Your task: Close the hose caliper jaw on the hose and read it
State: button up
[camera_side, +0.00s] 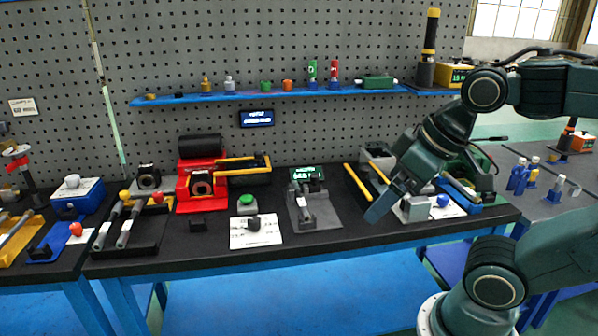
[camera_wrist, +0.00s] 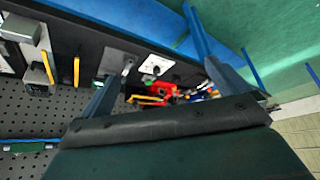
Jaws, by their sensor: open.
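The likely hose caliper (camera_side: 306,205) is a grey fixture with a green readout (camera_side: 306,173), standing mid-table in the side view. The digits are too small to read. A pale upright part stands on its base; I cannot tell hose from jaw, or whether they touch. In the wrist view the grey fixture (camera_wrist: 127,66) shows beside the left fingertip, partly covered. My gripper (camera_side: 376,208) is to the right of the fixture, above the table's front part, tilted down. Its blue fingers are apart and empty in the wrist view (camera_wrist: 160,72).
A red machine (camera_side: 193,180) stands further left. Yellow bars (camera_side: 357,184) lie just right of the fixture. A grey block (camera_side: 416,208) sits beneath my wrist. A blue shelf (camera_side: 280,96) runs behind.

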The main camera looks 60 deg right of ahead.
jog(key=c, duration=0.5)
jog(key=shift+w+r, duration=0.15)
jog(key=c, duration=0.4)
jog(key=shift+w+d+r, duration=0.1)
jog(key=shift+w+r, duration=0.1)
jog(key=shift+w, duration=0.05)
jog(key=shift+c, duration=1)
jog(key=w+d+r+g, duration=0.25)
jog(key=w+d, duration=0.25)
jog(key=w, duration=0.5)
jog(key=w+d+r+g, duration=0.1)
jog(key=w+d+r, duration=0.3)
jog(key=w, duration=0.5)
jog(key=w+d+f+g, duration=0.1)
jog(key=w+d+f, duration=0.5)
jog(key=d, duration=0.4)
jog(key=w+d+f+g, duration=0.1)
jog(key=w+d+f, duration=0.5)
jog(key=d, duration=0.4)
jog(key=shift+w+d+f, duration=0.25)
jog(key=shift+f, duration=0.1)
